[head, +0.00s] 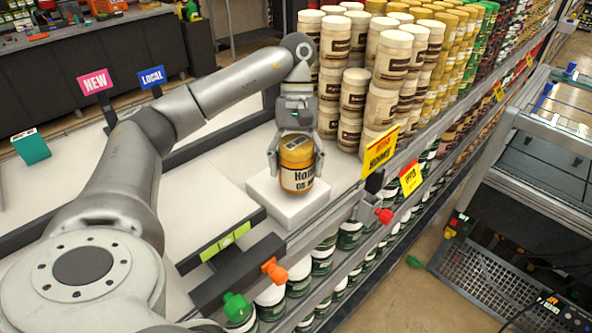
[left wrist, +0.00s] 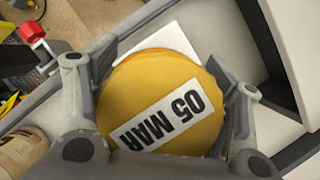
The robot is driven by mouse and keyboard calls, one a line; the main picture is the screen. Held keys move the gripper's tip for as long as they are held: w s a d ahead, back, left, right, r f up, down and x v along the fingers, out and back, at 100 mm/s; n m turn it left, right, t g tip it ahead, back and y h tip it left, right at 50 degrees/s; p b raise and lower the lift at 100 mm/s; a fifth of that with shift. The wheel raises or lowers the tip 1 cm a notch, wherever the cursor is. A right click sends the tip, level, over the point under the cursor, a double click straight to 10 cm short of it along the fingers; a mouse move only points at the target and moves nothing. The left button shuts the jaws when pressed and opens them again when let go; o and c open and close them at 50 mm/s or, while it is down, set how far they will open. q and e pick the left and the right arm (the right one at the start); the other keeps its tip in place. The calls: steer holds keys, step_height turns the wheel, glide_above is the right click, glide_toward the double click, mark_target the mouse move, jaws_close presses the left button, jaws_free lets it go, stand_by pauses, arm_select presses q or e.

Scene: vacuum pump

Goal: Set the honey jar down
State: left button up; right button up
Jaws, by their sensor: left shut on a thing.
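The honey jar (head: 297,172) has an amber body, a yellow lid and a label reading "HON" and "05 M". It is upright at a small white block (head: 287,203) on the shelf. I cannot tell if its base touches the block. My left gripper (head: 297,155) comes down from above with its fingers on both sides of the jar, shut on it. In the left wrist view the yellow lid of the honey jar (left wrist: 190,75) fills the space between the fingers and reads "05 MAR". My right gripper is not in view.
Stacked cream jars (head: 354,100) stand close behind and right of the honey jar. A yellow and red price sign (head: 380,150) and a red-knobbed clamp (head: 384,215) line the front edge. White shelf surface (head: 185,200) is clear to the left.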

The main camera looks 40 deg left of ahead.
arm_select(q)
steer(key=shift+f, duration=0.8)
steer(key=shift+f+b, duration=0.2)
steer(key=shift+b, duration=0.15)
steer(key=o, duration=1.5)
steer(key=shift+r, duration=0.2)
